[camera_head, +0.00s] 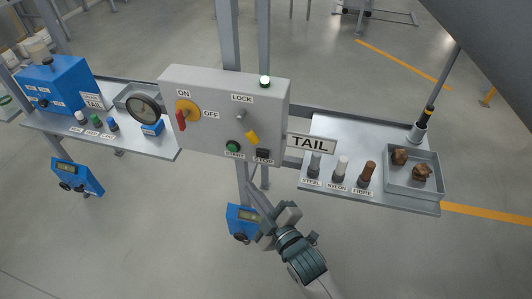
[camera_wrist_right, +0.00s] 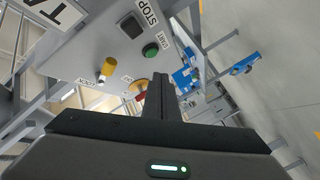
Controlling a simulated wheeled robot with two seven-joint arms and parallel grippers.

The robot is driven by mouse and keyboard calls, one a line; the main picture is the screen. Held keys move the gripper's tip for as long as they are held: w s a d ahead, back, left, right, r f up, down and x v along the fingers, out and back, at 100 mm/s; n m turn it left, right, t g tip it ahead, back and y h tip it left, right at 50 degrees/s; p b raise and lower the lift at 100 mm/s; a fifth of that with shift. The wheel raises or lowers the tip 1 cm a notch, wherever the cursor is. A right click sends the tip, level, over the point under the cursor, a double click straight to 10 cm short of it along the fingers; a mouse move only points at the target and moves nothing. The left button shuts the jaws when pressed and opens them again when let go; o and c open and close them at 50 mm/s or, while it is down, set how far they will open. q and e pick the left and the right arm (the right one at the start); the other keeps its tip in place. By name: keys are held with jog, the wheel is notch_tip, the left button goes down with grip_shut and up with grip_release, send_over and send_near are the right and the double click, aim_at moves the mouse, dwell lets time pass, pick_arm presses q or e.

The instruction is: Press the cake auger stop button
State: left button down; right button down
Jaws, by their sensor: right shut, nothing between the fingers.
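The grey control box (camera_head: 222,112) stands on a post in the middle of the head view. Its black STOP button (camera_head: 262,153) is low on the right of the face, beside the green START button (camera_head: 232,146). In the right wrist view the black STOP button (camera_wrist_right: 131,27) is at upper left, with the green START button (camera_wrist_right: 151,50) below it. My right gripper (camera_head: 256,192) is below the box, its fingers pointing up toward it. Its closed fingers (camera_wrist_right: 160,92) show empty and apart from the STOP button. My left gripper is not in view.
The box also carries a red and yellow ON/OFF switch (camera_head: 185,112) and a yellow knob (camera_head: 251,137). A TAIL sign (camera_head: 311,144) juts out at its right. The right shelf (camera_head: 395,197) holds several labelled pieces and a tray (camera_head: 428,189). A blue device (camera_head: 240,222) hangs below, near my right gripper.

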aim_at(262, 154)
jog(key=shift+w, duration=0.1)
